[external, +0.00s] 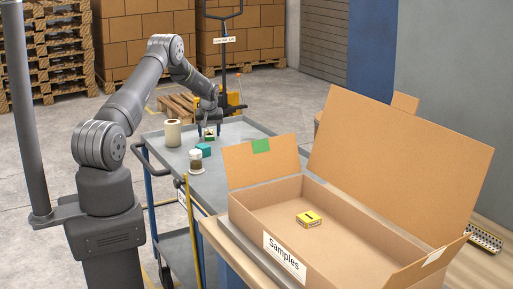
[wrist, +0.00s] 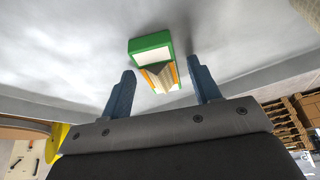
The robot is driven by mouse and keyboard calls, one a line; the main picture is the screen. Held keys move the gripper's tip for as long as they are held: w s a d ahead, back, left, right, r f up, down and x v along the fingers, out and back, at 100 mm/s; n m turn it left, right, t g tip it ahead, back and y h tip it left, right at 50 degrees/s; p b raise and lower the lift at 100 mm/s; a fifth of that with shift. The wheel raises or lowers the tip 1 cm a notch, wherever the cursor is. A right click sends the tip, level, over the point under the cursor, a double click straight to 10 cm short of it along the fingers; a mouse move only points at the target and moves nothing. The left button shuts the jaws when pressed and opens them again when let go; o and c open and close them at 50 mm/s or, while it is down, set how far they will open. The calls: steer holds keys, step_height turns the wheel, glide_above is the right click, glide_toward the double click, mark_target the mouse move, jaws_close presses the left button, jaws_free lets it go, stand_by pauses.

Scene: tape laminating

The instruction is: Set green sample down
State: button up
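The green sample (wrist: 150,48) is a small box with a green edge, a white face and an orange-and-cream part. In the wrist view it lies just beyond and between my two blue fingertips, with a gap beside each finger. My gripper (wrist: 160,67) is open and not closed on it. In the external view the green sample (external: 209,137) is small on the far part of the grey cart top (external: 232,158), directly under my gripper (external: 209,125). My fingers partly hide it there, so exact contact is hard to tell.
A tape roll (external: 172,133), a teal block (external: 203,150) and a white-and-brown container (external: 196,161) stand nearby on the cart. The cardboard Samples box (external: 284,262) stands open at the front right with a yellow box (external: 308,219) inside. The cart's right part is clear.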

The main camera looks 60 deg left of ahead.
mark_target(209, 130)
steer(key=v, duration=1.2)
steer(key=shift+r, duration=0.1)
steer(key=x, duration=1.2)
step_height(209, 130, up, 2)
steer(key=shift+r, duration=0.55)
